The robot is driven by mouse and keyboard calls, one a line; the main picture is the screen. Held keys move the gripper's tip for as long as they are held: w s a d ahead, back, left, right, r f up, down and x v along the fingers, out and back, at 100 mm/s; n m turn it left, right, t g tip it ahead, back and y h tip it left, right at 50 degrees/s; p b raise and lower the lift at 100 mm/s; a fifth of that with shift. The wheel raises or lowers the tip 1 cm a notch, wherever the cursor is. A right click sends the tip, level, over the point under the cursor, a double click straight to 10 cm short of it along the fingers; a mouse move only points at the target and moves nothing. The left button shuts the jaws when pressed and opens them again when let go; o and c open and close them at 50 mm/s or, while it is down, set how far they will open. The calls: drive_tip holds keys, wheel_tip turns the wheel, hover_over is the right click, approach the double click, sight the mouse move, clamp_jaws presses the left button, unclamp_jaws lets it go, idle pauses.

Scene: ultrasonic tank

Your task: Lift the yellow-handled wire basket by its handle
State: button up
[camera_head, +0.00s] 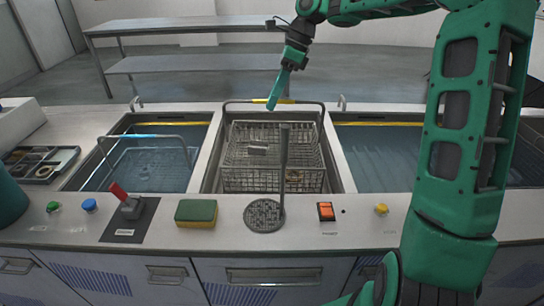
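The wire basket (240,160) sits in the middle tank, with a few small parts inside it. Its tall handle (308,102) arches above the tank's back edge. A yellow grip (260,101) shows at the middle of the top bar, partly hidden by my gripper. My gripper (274,104) points down at the yellow grip, and its green finger overlaps it in the picture. I cannot tell whether it touches the grip or whether the fingers are open or shut.
A basket with a blue-marked handle (150,136) stands in the left tank (205,150). The right tank (375,160) holds liquid. A grey post (284,150) rises before the middle tank.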

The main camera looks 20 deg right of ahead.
drive_tip(key=x, duration=0.5)
drive_tip(key=shift+w+f, duration=0.1)
drive_tip(key=shift+f, duration=0.15)
drive_tip(key=shift+f, duration=0.25)
idle(0.4)
